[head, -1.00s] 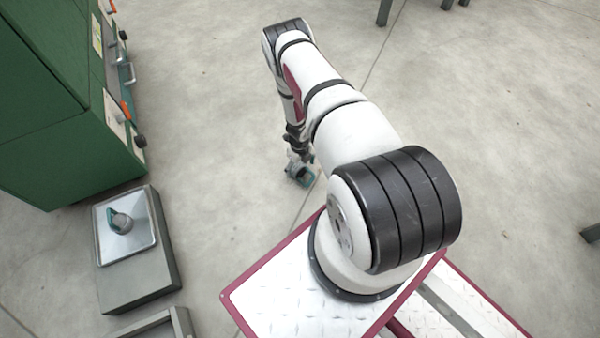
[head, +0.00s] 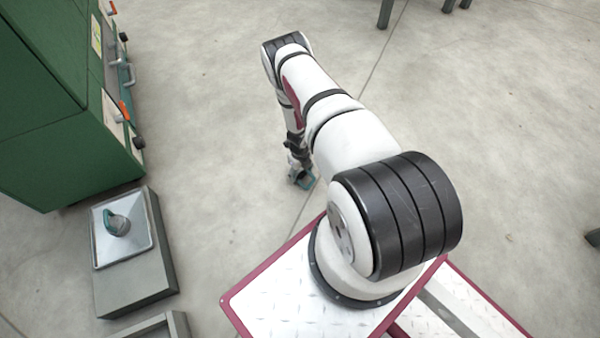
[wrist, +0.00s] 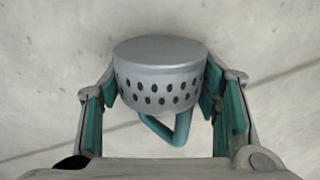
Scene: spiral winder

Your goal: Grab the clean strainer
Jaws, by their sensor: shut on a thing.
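A silver strainer (wrist: 160,80) with rows of dark holes and a teal handle (wrist: 168,130) is between the fingers of my gripper (wrist: 160,100) in the wrist view. The gripper is shut on its sides. The metal I see looks plain grey, with no visible dirt; its inside is hidden. In the head view my gripper (head: 300,178) hangs at the end of the arm, with bare floor around it. A second strainer-like piece with teal on it (head: 117,224) lies on the metal tray at the left; its cleanness is too small to judge.
The metal tray (head: 104,255) sits on a grey block (head: 155,285) at the left. A green machine (head: 50,110) with orange and black handles stands behind it. Another grey frame (head: 178,322) is at the bottom edge. Open concrete floor lies beyond and right of my arm.

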